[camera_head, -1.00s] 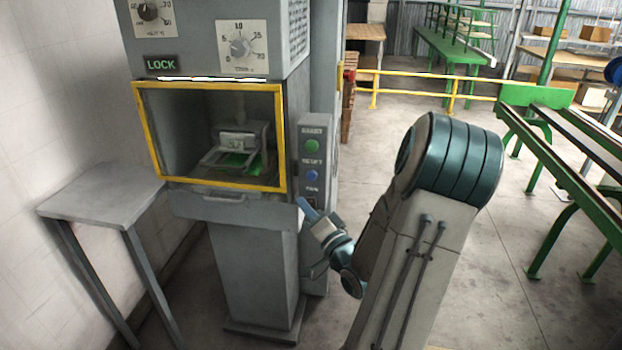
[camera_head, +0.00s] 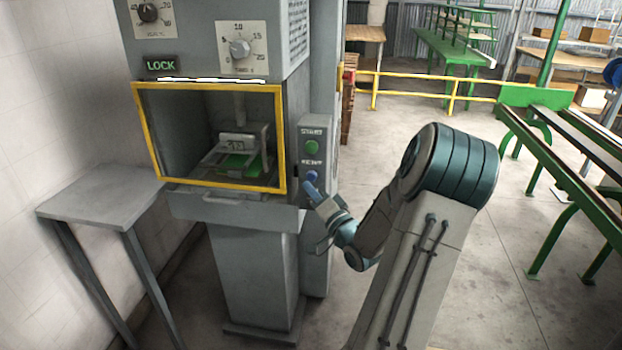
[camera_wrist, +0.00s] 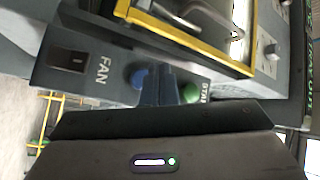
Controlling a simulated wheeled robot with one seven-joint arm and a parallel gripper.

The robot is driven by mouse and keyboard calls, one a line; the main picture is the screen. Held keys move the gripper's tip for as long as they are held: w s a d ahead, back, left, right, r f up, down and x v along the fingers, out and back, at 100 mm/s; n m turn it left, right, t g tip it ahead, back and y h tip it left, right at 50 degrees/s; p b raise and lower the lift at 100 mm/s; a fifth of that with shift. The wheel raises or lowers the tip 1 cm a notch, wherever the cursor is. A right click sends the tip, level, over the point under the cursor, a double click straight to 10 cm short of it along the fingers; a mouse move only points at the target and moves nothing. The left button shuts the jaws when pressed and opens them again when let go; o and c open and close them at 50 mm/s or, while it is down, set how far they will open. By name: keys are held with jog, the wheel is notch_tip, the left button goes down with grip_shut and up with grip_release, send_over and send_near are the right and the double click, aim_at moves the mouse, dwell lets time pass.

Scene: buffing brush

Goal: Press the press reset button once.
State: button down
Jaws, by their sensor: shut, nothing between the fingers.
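The blue reset button (camera_head: 312,175) is on the grey control panel (camera_head: 323,133) at the press's right side, below the green start button (camera_head: 312,147). In the wrist view the blue button (camera_wrist: 138,78) is partly covered by my fingers, with the green button (camera_wrist: 190,93) to its right. My gripper (camera_head: 308,187) is shut and empty, its blue fingertips just below the reset button in the head view. I cannot tell whether the fingertips touch the button. In the wrist view my gripper (camera_wrist: 152,75) overlaps the blue button's right edge.
The fan switch (camera_wrist: 70,60) is at the left in the wrist view. The press window has a yellow frame (camera_head: 283,140) left of the panel. A small grey table (camera_head: 90,200) stands at the left.

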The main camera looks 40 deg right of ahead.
jog(key=shift+w+d, duration=0.55)
jog(key=shift+d, duration=0.05)
jog(key=shift+d, duration=0.1)
dwell(1.6)
jog(key=shift+w+d, duration=0.25)
jog(key=shift+w+d, duration=0.3)
jog(key=shift+d, duration=0.1)
dwell(0.8)
jog(key=shift+s+a, duration=0.1)
jog(key=shift+a, duration=0.05)
jog(key=shift+s+a, duration=0.5)
jog(key=shift+a, duration=0.1)
dwell(0.3)
jog(key=shift+s+a, duration=1.6)
jog(key=shift+a, duration=0.3)
